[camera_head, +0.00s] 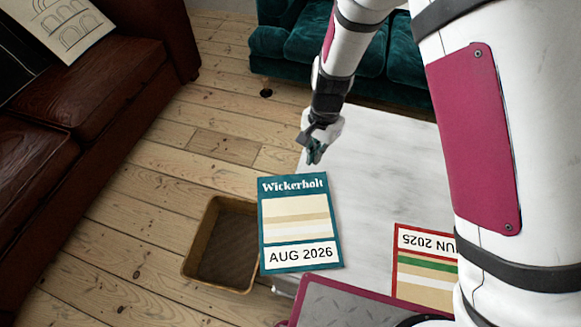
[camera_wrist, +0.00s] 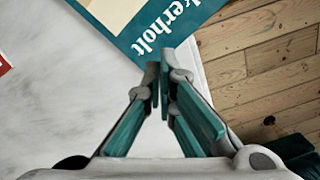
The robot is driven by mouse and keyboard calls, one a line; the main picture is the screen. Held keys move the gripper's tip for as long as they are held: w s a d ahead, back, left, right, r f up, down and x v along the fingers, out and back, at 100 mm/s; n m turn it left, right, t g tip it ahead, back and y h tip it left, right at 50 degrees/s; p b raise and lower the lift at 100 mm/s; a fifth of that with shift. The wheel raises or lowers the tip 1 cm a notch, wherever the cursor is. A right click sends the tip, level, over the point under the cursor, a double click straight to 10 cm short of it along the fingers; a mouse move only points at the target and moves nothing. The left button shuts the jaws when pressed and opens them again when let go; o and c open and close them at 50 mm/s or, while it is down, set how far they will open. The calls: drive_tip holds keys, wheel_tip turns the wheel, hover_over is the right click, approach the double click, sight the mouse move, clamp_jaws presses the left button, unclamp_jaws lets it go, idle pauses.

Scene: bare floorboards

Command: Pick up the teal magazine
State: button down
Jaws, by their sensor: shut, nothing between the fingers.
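The teal magazine (camera_head: 300,258) lies flat on the white marbled table (camera_head: 375,165), at its left edge. Its cover reads "Wickerholt" and "AUG 2026". One corner of the teal magazine (camera_wrist: 141,30) shows at the top of the wrist view. My gripper (camera_head: 315,155) is above the table, beyond the magazine's top edge in the head view. In the wrist view my gripper (camera_wrist: 162,88) has its fingertips together and empty, close to the magazine's edge in the picture. I cannot tell the height between them.
A red magazine (camera_head: 424,262) marked "JUN 2025" lies at the table's right, partly hidden by my arm. An open brown bin (camera_head: 190,270) stands on the floor left of the table. A dark red sofa (camera_head: 105,75) is at left, a teal sofa (camera_head: 295,50) behind.

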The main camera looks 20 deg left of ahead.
sight(277, 185)
drive_tip(key=a+n, duration=0.2)
drive_tip(key=a, duration=0.5)
wheel_tip(277, 185, down, 10)
drive_tip(key=b, duration=0.3)
drive_tip(key=shift+w+a+t, duration=0.25)
drive_tip(key=shift+w+t, duration=0.05)
drive_tip(key=shift+t, duration=0.1)
drive_tip(key=shift+f, duration=0.1)
drive_tip(key=s+p, duration=0.1)
drive_tip(key=s, duration=0.2)
drive_tip(key=s+a+p, duration=0.1)
drive_tip(key=s, duration=0.2)
drive_tip(key=shift+s+a, duration=0.15)
drive_tip(key=shift+s, duration=0.05)
